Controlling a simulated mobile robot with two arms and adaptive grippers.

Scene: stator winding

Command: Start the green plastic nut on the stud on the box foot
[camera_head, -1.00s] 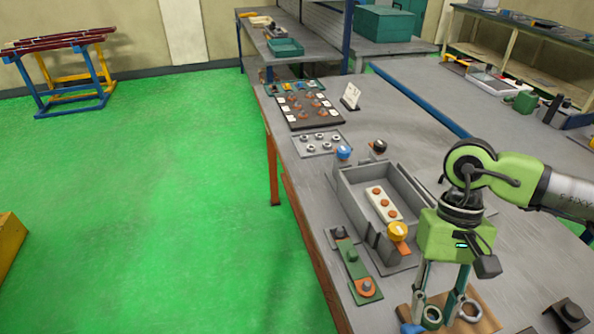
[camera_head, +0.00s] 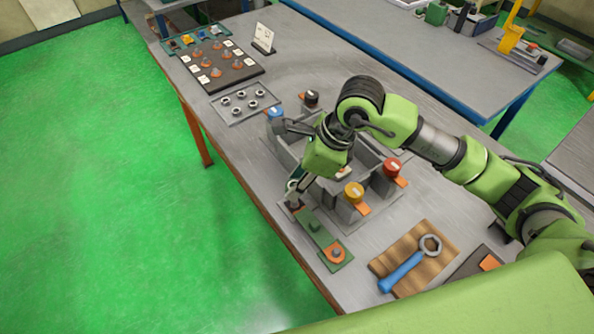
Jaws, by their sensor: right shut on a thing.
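My right gripper (camera_head: 295,189) reaches down to the left end of the grey open box. Its fingers are shut on a small greenish ring (camera_head: 292,185), which looks like the green plastic nut. The grey box foot (camera_head: 287,205) lies just below the fingertips, outside the box wall. The stud is mostly hidden by the fingers, so I cannot tell whether the nut touches it. My gripper and wrist cover much of the inside of the box (camera_head: 268,138). My left gripper is not in view.
A green strip (camera_head: 325,241) with a green bump and an orange disc lies beside the foot. Yellow (camera_head: 353,192), red (camera_head: 392,167), blue and black knobs surround the box. A blue-handled ring wrench (camera_head: 403,271) lies on a wooden board. A nut plate (camera_head: 245,104) lies behind.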

